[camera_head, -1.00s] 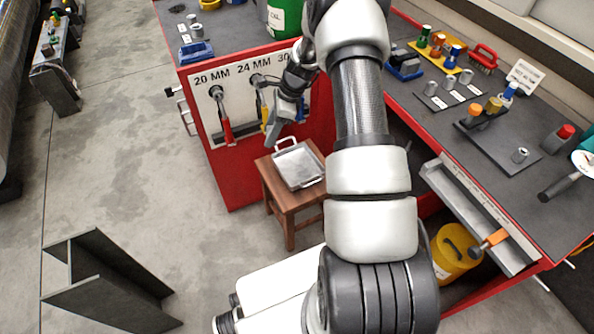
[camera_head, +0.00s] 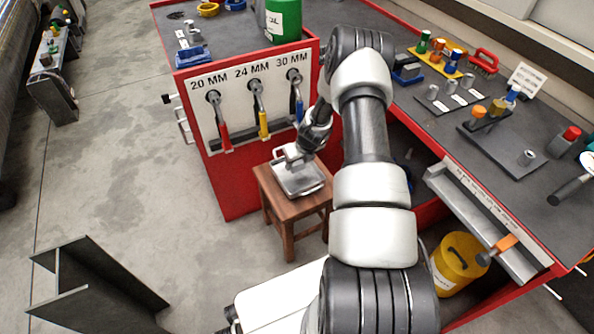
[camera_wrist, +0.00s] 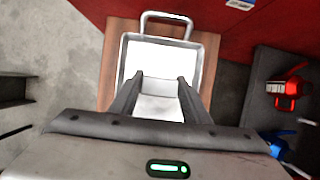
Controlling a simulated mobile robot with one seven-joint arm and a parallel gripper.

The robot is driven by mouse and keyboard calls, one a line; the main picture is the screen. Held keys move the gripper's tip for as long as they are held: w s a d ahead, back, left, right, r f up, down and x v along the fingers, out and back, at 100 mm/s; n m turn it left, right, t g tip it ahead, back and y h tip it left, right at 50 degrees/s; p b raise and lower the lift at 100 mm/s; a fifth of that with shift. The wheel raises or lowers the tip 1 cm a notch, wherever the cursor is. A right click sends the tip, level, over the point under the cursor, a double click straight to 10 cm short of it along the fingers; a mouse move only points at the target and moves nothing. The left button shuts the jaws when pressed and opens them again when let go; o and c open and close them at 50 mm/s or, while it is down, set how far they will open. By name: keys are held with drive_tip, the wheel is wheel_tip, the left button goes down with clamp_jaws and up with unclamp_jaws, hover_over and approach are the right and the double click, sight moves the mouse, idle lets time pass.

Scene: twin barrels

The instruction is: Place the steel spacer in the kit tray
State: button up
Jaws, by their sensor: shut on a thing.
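The kit tray (camera_head: 305,187) is a shallow silver metal tray with a loop handle, lying on a small wooden stool. It also shows in the wrist view (camera_wrist: 208,62), seen from above. My gripper (camera_head: 294,158) is low over the tray, pointing down, near its handle end. In the wrist view my gripper (camera_wrist: 160,82) has its two dark fingers around a pale metal piece, which I take for the steel spacer (camera_wrist: 159,106). Its edges blend with the bright tray floor. I cannot tell whether it touches the tray.
The wooden stool (camera_head: 280,208) stands against a red cabinet with a panel of hanging red, yellow and blue-handled tools (camera_head: 262,121). A workbench (camera_head: 545,190) with several small metal parts is on the right.

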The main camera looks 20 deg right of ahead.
sight(297, 168)
drive_tip(key=shift+f+b, duration=0.5)
drive_tip(key=shift+f, duration=1.15)
drive_tip(key=shift+f, duration=0.1)
drive_tip(key=o, duration=1.4)
drive_tip(key=shift+o, duration=0.2)
drive_tip(key=p+v, duration=0.3)
drive_tip(key=v, duration=0.9)
